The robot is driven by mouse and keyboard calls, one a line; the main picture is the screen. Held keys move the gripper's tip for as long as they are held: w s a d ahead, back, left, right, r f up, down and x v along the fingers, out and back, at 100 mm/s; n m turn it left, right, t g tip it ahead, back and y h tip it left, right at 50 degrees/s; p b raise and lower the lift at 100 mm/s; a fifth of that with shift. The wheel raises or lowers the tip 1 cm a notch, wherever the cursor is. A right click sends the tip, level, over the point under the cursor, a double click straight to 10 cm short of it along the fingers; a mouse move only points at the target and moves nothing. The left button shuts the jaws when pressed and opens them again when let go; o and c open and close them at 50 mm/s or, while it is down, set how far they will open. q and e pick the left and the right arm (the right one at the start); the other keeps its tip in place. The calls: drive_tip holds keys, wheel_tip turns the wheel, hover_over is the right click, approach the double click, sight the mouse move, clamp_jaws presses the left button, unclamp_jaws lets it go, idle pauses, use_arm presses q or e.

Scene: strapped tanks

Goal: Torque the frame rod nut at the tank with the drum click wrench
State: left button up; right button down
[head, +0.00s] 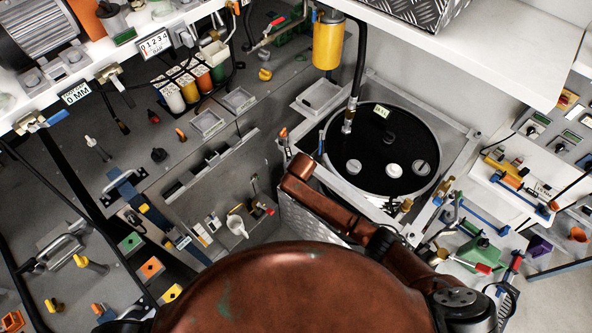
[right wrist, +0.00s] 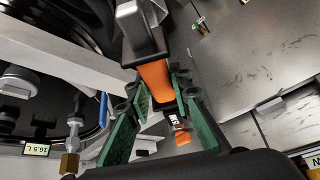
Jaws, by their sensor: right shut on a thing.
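The tank (head: 370,148) has a round black top with a small white label and several pale caps, and stands inside a pale metal frame (head: 330,172). My right gripper (right wrist: 164,106) has green finger pads and is shut on the orange handle of a wrench (right wrist: 155,80), whose grey head points toward the top of the right wrist view. That wrench is close beside the frame and the tank rim. In the head view my brown arm covers most of this gripper. I cannot tell which fitting is the frame rod nut. My left gripper is in neither view.
A black hose (head: 359,60) drops to a fitting on the tank top. A yellow cylinder (head: 327,42) hangs behind the tank. A white shelf (head: 480,50) overhangs at the back right. Benches with tools and valves (head: 480,250) stand right and left.

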drive_tip(key=shift+a+r, duration=0.1)
drive_tip(key=shift+s+a+m+h, duration=0.1)
drive_tip(key=shift+a+m+h, duration=0.3)
drive_tip(key=shift+a+m, duration=1)
drive_tip(key=shift+a+n, duration=0.25)
drive_tip(key=shift+n, duration=0.05)
drive_tip(key=shift+a, duration=0.1)
drive_tip(key=shift+a+m+h+b, duration=0.5)
drive_tip(key=shift+a+m+b, duration=0.55)
drive_tip(key=shift+a, duration=0.55)
drive_tip(key=shift+a, duration=0.1)
